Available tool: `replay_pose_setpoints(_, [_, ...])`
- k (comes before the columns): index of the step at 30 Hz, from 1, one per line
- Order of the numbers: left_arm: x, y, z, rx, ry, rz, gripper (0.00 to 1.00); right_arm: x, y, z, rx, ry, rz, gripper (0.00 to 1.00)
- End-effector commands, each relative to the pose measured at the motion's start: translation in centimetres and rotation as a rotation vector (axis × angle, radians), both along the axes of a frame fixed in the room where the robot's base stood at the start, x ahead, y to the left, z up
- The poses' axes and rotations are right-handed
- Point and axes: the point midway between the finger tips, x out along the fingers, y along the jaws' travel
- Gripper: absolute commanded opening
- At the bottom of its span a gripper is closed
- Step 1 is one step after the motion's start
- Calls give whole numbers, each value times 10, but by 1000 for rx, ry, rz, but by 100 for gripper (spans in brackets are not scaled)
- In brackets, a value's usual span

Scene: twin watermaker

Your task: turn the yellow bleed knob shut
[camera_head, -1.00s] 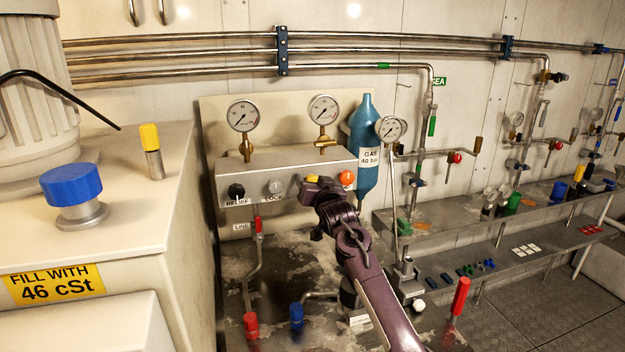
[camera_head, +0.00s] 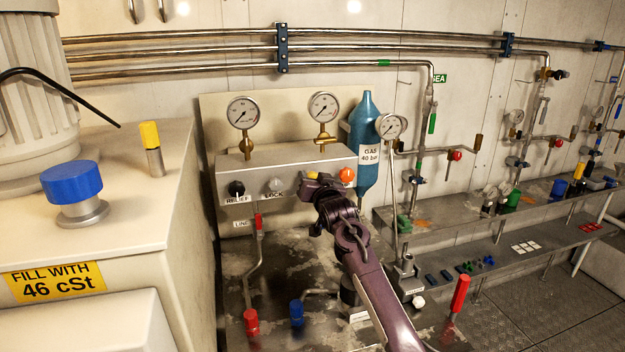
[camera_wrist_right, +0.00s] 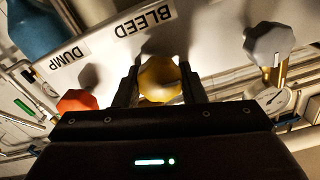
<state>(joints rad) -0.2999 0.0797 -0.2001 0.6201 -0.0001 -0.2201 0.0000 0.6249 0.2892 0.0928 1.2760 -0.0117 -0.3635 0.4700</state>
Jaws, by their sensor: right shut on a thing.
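The yellow bleed knob (camera_wrist_right: 159,79) sits on the front of the grey manifold block, under the BLEED label in the right wrist view. My right gripper (camera_wrist_right: 158,85) has one finger on each side of the knob and is shut on it. In the head view the knob (camera_head: 312,175) shows only as a small yellow patch above my right gripper (camera_head: 318,182), which hides most of it. My left gripper is not in view.
The orange dump knob (camera_head: 347,175) is close to the right of my gripper. The grey lock knob (camera_head: 275,186) and black relief knob (camera_head: 236,189) are to the left. The blue gas bottle (camera_head: 364,130) and gauges (camera_head: 323,107) stand above and behind.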

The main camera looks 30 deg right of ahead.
Motion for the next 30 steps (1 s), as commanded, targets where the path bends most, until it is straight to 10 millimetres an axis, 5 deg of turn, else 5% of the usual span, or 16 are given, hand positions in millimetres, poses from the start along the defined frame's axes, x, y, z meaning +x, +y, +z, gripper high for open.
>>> replay_pose_setpoints(30, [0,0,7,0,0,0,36,0,-1,-2,824,-199,0,14])
